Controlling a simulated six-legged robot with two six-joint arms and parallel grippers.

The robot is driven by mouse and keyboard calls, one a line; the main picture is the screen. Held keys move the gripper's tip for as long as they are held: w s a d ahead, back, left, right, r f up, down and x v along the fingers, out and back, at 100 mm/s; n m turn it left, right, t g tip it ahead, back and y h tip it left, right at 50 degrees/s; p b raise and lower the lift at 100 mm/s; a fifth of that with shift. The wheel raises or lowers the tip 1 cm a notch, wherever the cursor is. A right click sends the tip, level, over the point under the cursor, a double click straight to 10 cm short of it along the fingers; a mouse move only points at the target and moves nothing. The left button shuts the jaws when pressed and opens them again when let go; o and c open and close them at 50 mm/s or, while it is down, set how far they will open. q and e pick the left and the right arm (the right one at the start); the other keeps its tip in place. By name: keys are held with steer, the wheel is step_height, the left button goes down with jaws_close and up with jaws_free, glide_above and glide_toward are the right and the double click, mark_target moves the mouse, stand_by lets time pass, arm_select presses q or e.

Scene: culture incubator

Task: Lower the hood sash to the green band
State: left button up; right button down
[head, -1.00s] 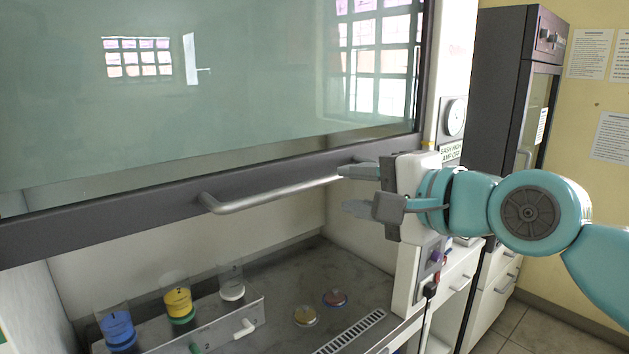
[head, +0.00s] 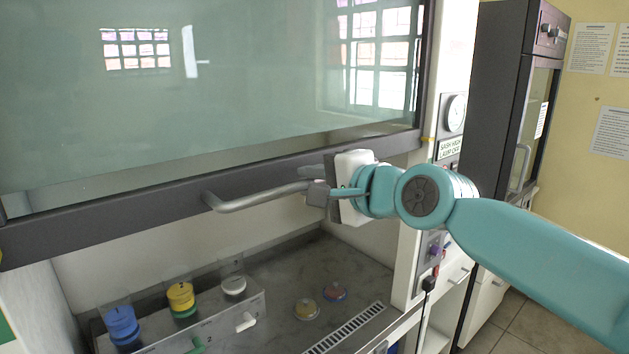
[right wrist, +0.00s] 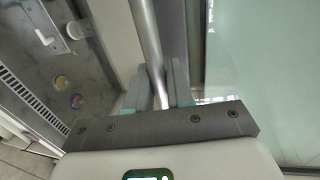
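The hood sash (head: 200,80) is a large glass pane with a dark bottom frame (head: 120,210). It is raised, with a wide opening below it. A grey bar handle (head: 255,198) is fixed along the frame. My right gripper (head: 316,181) is at the right part of the handle, its fingers open on either side of the bar. In the right wrist view the handle (right wrist: 148,45) runs in between the fingers (right wrist: 157,92), and contact is unclear. A small yellow mark (head: 428,139) shows on the right post. I see no green band clearly. My left gripper is not in view.
Inside the hood, a rack (head: 225,318) holds blue, yellow and white-topped containers. Two small dishes (head: 306,309) lie on the worktop near a slotted vent (head: 345,330). A sign and gauge (head: 455,113) are on the right post. A dark cabinet (head: 490,90) stands at the right.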

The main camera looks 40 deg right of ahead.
step_height(320, 180, down, 8)
steer(key=b, duration=0.6)
steer(key=shift+r, duration=0.25)
steer(key=c, duration=1.1)
jaws_free()
steer(key=shift+c, duration=0.2)
steer(key=shift+s, duration=0.1)
steer(key=b+v, duration=0.1)
steer(key=v, duration=1.5)
steer(key=shift+r, duration=0.1)
